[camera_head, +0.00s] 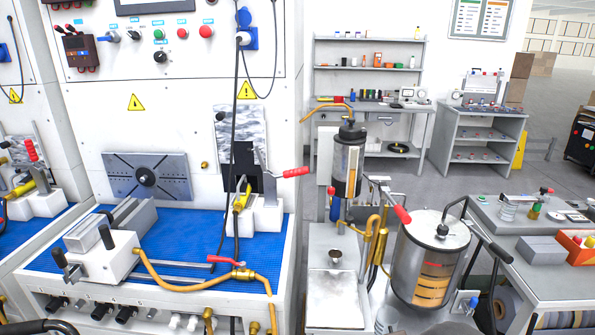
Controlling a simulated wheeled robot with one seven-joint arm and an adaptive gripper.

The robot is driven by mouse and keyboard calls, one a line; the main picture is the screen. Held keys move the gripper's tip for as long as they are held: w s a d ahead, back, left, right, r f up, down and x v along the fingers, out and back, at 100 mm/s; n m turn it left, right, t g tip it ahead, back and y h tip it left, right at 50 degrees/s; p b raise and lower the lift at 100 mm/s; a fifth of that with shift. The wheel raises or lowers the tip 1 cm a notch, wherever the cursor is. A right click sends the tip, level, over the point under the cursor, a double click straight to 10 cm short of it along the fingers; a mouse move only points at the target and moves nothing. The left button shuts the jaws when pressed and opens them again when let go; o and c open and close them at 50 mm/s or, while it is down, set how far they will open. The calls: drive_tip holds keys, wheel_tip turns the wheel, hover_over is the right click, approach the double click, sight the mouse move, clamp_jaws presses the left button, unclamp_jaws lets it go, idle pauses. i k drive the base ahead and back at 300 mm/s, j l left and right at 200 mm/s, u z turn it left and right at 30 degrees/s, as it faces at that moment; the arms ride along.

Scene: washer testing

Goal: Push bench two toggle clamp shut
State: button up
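A toggle clamp with a red handle (297,171) is fixed at the right side of the nearer test bench, beside a black block (245,165) and above white mounting blocks (264,216). Its handle sticks out to the right, nearly level, past the bench's right edge. A brass fitting (243,197) sits just left of the clamp. A similar clamp with a red handle (31,150) is on the bench at the far left; that handle stands steeply. I cannot read any bench number. My gripper is not in view.
A blue mat (190,262) covers the bench, with a yellow hose (165,283) and a red-handled valve (225,260) on it. Dark cables hang before the clamp. Right of the bench stand a clear cylinder (348,165) and a steel tank (430,225).

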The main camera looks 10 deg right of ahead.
sight(302, 170)
drive_tip(key=i+l, duration=0.15)
drive_tip(key=i, duration=0.4)
drive_tip(key=i+l+z, duration=0.1)
drive_tip(key=i, duration=0.5)
